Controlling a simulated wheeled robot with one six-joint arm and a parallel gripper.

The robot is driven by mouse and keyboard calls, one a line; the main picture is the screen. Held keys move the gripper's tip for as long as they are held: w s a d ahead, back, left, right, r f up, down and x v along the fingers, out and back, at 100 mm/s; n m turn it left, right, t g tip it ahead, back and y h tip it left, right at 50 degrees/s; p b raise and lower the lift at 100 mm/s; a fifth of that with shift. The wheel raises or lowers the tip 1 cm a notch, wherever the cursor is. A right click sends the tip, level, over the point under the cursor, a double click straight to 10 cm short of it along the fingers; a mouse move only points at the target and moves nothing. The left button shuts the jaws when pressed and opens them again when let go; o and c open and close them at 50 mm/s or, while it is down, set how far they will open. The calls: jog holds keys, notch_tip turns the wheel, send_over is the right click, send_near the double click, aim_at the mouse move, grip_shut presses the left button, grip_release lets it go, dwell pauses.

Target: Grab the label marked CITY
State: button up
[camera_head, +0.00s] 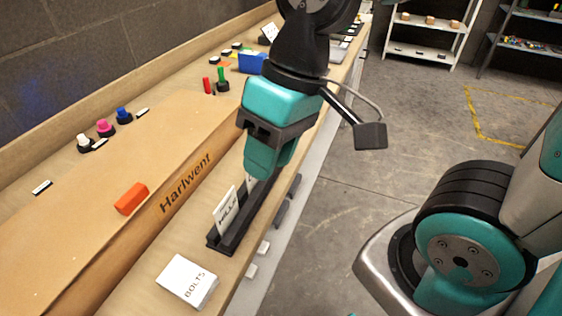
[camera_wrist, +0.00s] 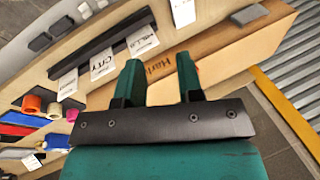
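The CITY label (camera_wrist: 103,65) is a white card standing in a black slotted rack (camera_wrist: 95,48), between the WELLS label (camera_wrist: 142,42) and another white label (camera_wrist: 68,84) whose text I cannot read. In the head view the rack (camera_head: 213,241) holds the WELLS label (camera_head: 226,212) at its near end. A sliver of a white card behind it is mostly hidden by my gripper (camera_head: 262,174). My gripper points down over the rack's far part. In the wrist view my gripper (camera_wrist: 160,76) has its two teal fingers apart, with no label between them.
A wooden box (camera_head: 180,190) lettered Harlwent runs beside the rack, with an orange block (camera_head: 131,198) on top. A white BOLTS stack (camera_head: 187,281) lies near the front. Coloured knobs (camera_head: 104,128) and a blue bin (camera_head: 252,62) stand further back. Open floor lies right of the bench.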

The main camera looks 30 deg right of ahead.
jog(key=w+d+r+m+h+p, duration=0.1)
jog(key=w+d+m+p, duration=0.35)
jog(key=w+m, duration=0.6)
jog(key=m+g+p, duration=0.2)
jog(key=m, duration=0.3)
send_near(251, 181)
jog(key=shift+w+d+p+x, duration=0.1)
jog(key=shift+p+x, duration=0.55)
jog(key=shift+x, duration=0.65)
jog(key=shift+w+d+p+x, duration=0.15)
jog(key=shift+p+x, duration=0.55)
jog(key=shift+x, duration=0.6)
jog(key=shift+w+d+p+x, duration=0.1)
jog(key=shift+p+x, duration=0.55)
jog(key=shift+x, duration=0.65)
jog(key=shift+f, duration=0.15)
grip_shut()
